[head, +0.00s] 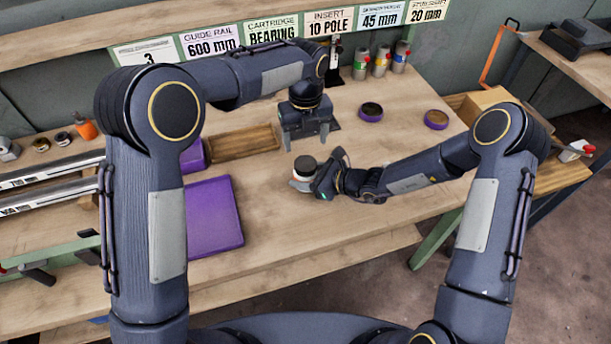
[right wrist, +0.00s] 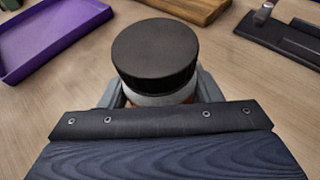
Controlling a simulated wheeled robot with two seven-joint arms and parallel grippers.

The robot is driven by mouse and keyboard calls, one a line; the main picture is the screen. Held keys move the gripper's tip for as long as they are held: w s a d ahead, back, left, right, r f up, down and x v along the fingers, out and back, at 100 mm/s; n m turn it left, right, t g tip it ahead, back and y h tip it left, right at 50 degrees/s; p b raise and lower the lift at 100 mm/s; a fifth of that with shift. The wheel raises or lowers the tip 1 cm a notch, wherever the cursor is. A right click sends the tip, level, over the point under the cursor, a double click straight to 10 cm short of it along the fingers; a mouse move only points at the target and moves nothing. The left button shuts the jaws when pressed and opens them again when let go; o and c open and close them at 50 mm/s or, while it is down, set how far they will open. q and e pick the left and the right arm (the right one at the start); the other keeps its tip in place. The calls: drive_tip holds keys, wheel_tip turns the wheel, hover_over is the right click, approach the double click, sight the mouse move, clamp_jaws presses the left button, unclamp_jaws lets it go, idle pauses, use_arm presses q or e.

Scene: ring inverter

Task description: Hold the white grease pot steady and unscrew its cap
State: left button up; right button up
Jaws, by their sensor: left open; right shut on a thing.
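The grease pot (head: 303,182) stands on the bench with its black cap (head: 305,165) on top. My right gripper (head: 312,184) is shut on the pot's body from the right side. The right wrist view shows the black cap (right wrist: 155,55) large and central, with a band of the white pot (right wrist: 160,98) below it between my fingers. My left gripper (head: 306,138) is open and empty, pointing down. It is above and behind the pot in the head view, apart from the cap.
A purple tray (head: 215,216) lies left of the pot, and a wooden block or box (head: 242,143) lies behind it. Two dark round purple-sided pieces (head: 371,112) (head: 436,119) lie at the back right. Several small bottles (head: 380,60) stand at the back. The bench front is clear.

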sight(306, 163)
use_arm(q)
drive_tip(key=shift+s+f, duration=0.1)
use_arm(e)
clamp_jaws()
use_arm(q)
drive_tip(key=shift+f, duration=3.9)
